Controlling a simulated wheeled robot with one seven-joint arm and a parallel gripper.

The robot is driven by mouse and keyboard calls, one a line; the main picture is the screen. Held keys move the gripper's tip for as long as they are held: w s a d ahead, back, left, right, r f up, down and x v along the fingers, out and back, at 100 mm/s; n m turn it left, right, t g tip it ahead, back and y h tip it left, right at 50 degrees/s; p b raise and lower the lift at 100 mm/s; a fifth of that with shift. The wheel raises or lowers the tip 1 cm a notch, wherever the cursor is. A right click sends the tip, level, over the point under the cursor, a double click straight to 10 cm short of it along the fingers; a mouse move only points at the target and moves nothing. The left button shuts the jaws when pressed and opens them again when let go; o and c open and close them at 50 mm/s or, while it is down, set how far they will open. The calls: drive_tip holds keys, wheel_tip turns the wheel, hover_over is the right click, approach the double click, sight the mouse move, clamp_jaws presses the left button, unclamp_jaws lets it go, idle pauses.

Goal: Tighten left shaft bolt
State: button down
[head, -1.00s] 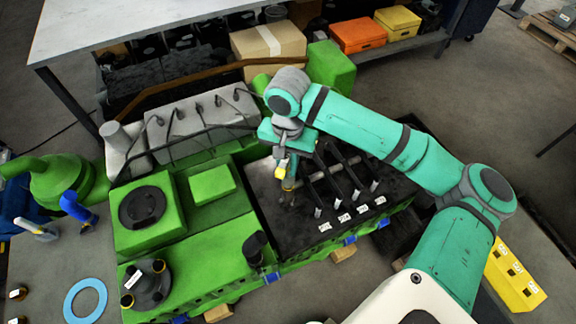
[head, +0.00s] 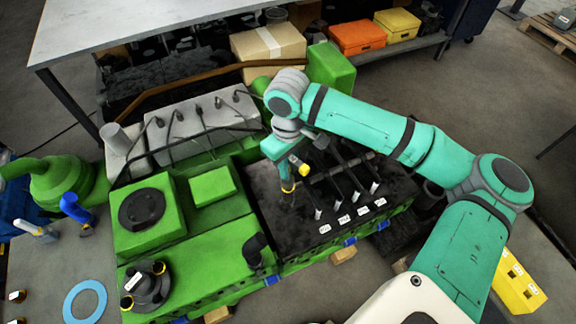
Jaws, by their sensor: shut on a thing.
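My gripper (head: 287,184) points down over the dark top deck (head: 272,226) of the green engine (head: 200,250), at the left end of the rocker shaft. It is shut on a small tool with a yellow part (head: 297,165). The tool's lower end is at the deck near the shaft's left end, but I cannot tell whether it touches a bolt. The left shaft bolt itself is too small or hidden to make out. The shaft (head: 335,170) with several rocker arms runs to the right of my gripper.
White-labelled parts (head: 344,219) line the deck's front edge. A grey cover with cables (head: 200,115) stands behind left. A green block (head: 330,68) and a cardboard box (head: 268,45) are at the back. A black pipe stub (head: 257,249) rises in front.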

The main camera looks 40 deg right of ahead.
drive_tip(key=n, duration=0.5)
drive_tip(key=shift+n, duration=0.3)
drive_tip(key=n, duration=0.5)
drive_tip(key=shift+n, duration=0.3)
drive_tip(key=n, duration=0.8)
drive_tip(key=shift+n, duration=0.4)
drive_tip(key=shift+f, duration=0.15)
